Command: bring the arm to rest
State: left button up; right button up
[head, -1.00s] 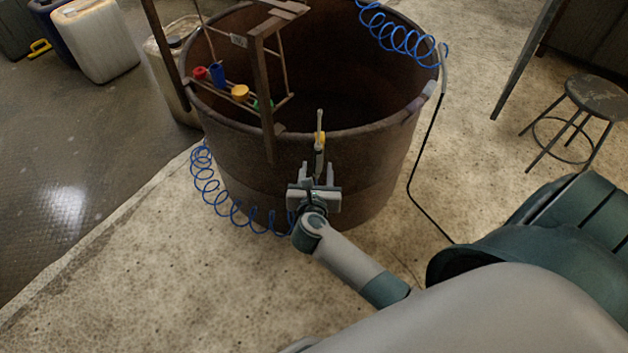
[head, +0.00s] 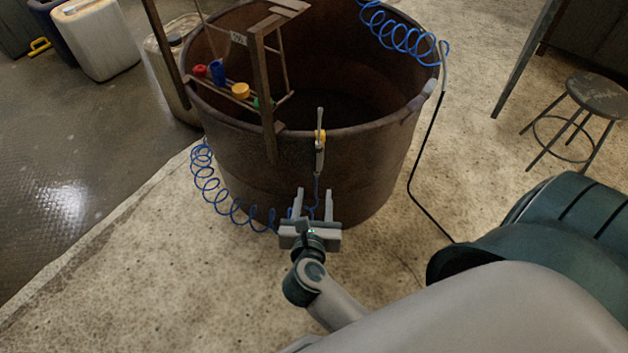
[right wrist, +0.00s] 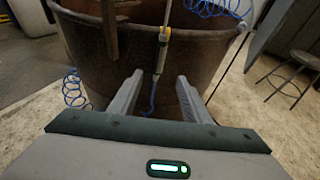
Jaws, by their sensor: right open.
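My right gripper (head: 314,203) is open and empty in front of the large brown tub (head: 352,165). Its two fingers point toward the tub and also show in the right wrist view (right wrist: 156,98), with a gap between them. A slim grey tool with a yellow part (head: 320,148) hangs upright at the tub's near rim, beyond the fingertips and apart from them. The tool also shows in the right wrist view (right wrist: 163,45), with a blue hose running down from it. My left gripper is not in view.
A coiled blue hose (head: 208,185) hangs at the tub's left side, and another coil (head: 395,38) is at the far rim. A wooden rack (head: 262,85) with coloured pieces stands over the tub. A stool (head: 598,97) is at right. Floor at the lower left is clear.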

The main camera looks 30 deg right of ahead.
dwell(0.5)
jog(key=w+a+n+t+y+p, duration=0.4)
jog(key=a+n+t, duration=0.2)
jog(key=n, duration=1.2)
jog(key=s+a+f+n+g+y+p, duration=0.25)
jog(key=a+f+n+y, duration=0.3)
jog(key=f+n, duration=0.55)
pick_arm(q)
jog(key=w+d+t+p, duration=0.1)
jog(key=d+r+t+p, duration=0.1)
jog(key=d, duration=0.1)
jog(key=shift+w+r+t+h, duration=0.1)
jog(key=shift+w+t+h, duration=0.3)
pick_arm(e)
jog(key=s+d+f+n+g, duration=0.2)
jog(key=s+f+n+g, duration=0.3)
jog(key=s+f+n, duration=0.3)
jog(key=s+d+f+n+g, duration=0.3)
jog(key=s+f+n, duration=0.5)
jog(key=s+f, duration=0.3)
notch_tip(320, 180, down, 3)
jog(key=shift+s+n+g, duration=0.3)
jog(key=shift+s+g, duration=0.1)
jog(key=shift+g, duration=0.45)
jog(key=shift+w, duration=0.1)
